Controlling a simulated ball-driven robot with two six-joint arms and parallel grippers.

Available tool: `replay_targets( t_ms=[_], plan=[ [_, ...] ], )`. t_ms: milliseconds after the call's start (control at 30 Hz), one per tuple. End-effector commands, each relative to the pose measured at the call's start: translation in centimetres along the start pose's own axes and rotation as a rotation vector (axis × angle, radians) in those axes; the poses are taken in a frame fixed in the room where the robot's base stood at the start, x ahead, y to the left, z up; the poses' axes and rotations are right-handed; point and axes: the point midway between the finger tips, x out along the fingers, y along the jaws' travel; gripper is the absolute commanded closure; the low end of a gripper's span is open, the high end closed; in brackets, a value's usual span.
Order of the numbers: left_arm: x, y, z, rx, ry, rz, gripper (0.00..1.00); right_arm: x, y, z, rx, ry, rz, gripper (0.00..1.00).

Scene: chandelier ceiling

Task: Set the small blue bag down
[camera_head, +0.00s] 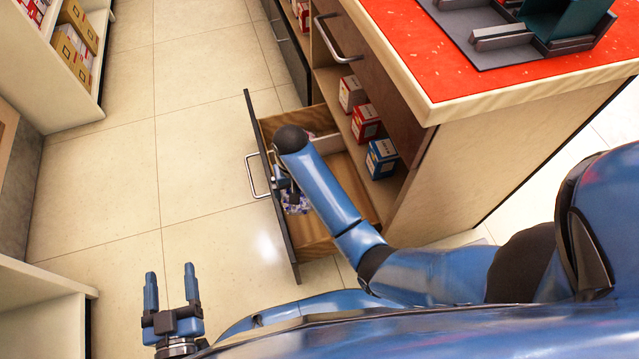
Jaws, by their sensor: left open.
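My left gripper (171,292) is open and empty above the tiled floor, at the lower left. My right arm reaches over the open drawer (331,235) of the counter. My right gripper (284,188) points down at the drawer's front end, largely hidden behind its own wrist. A small blue and white patterned bag (295,205) shows just below this gripper, inside the drawer's outline. The arm hides part of the bag. I cannot tell whether the fingers grip it or whether it touches the drawer floor.
The drawer front has a metal handle (252,176). Small boxes (366,122) stand on the open shelf beside the drawer. The red countertop (405,50) holds a grey and green device (540,30). Shelves with boxes (72,48) stand at left. The tiled floor between is clear.

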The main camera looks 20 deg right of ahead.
Motion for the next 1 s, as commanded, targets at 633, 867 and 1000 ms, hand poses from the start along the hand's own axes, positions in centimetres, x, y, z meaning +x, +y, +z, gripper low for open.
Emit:
replay_targets(
  t_ms=[633,867,1000],
  plan=[
    [0.0,0.0,1.5,0.000,-0.001,0.000,0.32,6.9,7.3,1.9,0.743,-0.002,0.001,0.38],
    [0.1,0.0,4.9,0.000,-0.001,0.000,0.32,12.6,7.3,1.9,0.741,-0.002,0.001,0.38],
    [0.1,0.0,6.9,0.000,-0.001,0.000,0.32,15.8,7.3,1.9,0.740,-0.002,0.001,0.38]
  ],
)
